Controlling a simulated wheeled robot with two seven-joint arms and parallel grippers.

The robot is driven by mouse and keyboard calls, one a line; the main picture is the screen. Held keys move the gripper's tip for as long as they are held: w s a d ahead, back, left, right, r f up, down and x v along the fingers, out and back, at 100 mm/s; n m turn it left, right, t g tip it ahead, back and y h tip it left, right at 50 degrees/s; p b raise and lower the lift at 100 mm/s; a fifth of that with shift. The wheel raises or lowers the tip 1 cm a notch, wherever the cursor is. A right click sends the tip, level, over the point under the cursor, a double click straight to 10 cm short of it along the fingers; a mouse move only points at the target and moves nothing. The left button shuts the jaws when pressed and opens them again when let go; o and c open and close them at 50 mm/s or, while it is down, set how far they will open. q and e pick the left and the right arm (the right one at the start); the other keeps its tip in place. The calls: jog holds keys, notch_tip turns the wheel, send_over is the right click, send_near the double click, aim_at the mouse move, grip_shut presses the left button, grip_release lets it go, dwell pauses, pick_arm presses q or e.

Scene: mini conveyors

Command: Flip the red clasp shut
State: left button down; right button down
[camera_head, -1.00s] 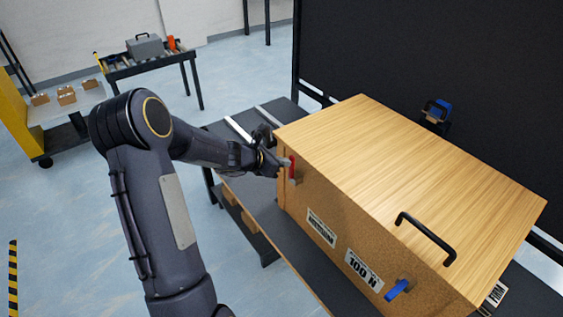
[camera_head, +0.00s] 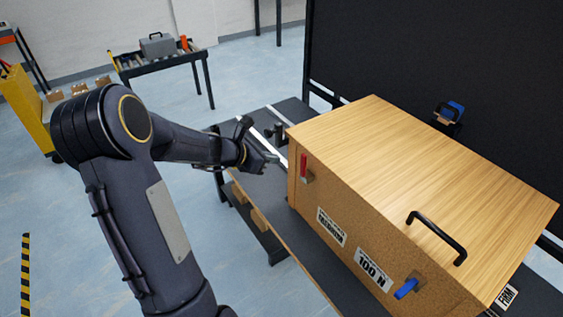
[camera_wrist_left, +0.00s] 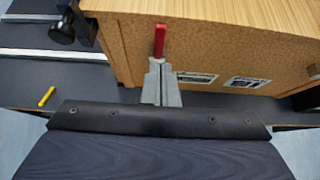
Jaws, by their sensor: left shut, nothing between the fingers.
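The red clasp (camera_head: 304,167) is on the left end of the wooden box's front face, its lever pointing up on a grey mount. It also shows in the left wrist view (camera_wrist_left: 160,40), standing upright just beyond my fingertips. My left gripper (camera_head: 274,160) is shut and empty, to the left of the clasp with a gap between them in the head view. In the left wrist view its closed fingers (camera_wrist_left: 161,72) hide the lower part of the clasp. The wooden box (camera_head: 430,165) has a flat lid with a black handle (camera_head: 436,237). My right gripper is not in view.
A blue clasp (camera_head: 406,288) sits at the right of the box's front, near printed labels (camera_head: 373,269). The box stands on a dark bench (camera_head: 258,190). A black clamp shows in the left wrist view (camera_wrist_left: 65,25), and a yellow piece (camera_wrist_left: 46,97) lies nearby.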

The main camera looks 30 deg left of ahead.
pick_arm(q)
jog(key=v, duration=0.3)
jog(key=shift+r, duration=0.2)
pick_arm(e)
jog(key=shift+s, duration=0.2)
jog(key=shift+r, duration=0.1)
